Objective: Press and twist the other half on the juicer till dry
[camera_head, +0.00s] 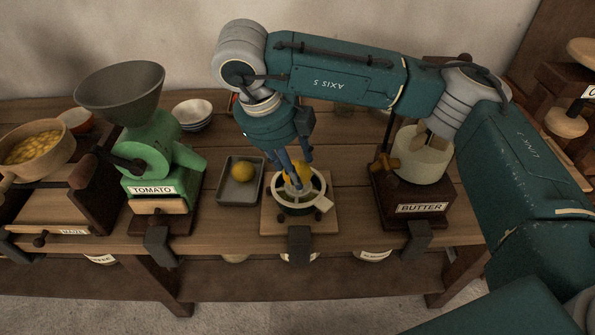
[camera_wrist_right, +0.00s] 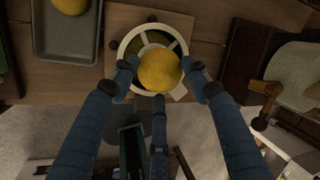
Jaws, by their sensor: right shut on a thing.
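The juicer (camera_head: 297,206) is a round white-rimmed ring on a wooden board, clamped at the front of the bench. In the wrist view its white rim (camera_wrist_right: 126,47) with spokes shows around a yellow fruit piece (camera_wrist_right: 161,71). My right gripper (camera_head: 299,182) points down over the juicer, shut on the yellow fruit piece. Its blue fingers are on both sides of the fruit, with a third finger below it in the wrist view. Whether the fruit touches the juicer's centre is hidden. Another yellow fruit (camera_head: 244,173) lies in a grey tray (camera_head: 228,195) to the left. My left gripper is not in view.
A green tomato mill (camera_head: 150,160) stands left of the tray, and a butter churn (camera_head: 423,160) stands close on the right. White bowls (camera_head: 193,112) sit behind. A bowl of yellow pieces (camera_head: 36,145) is at far left.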

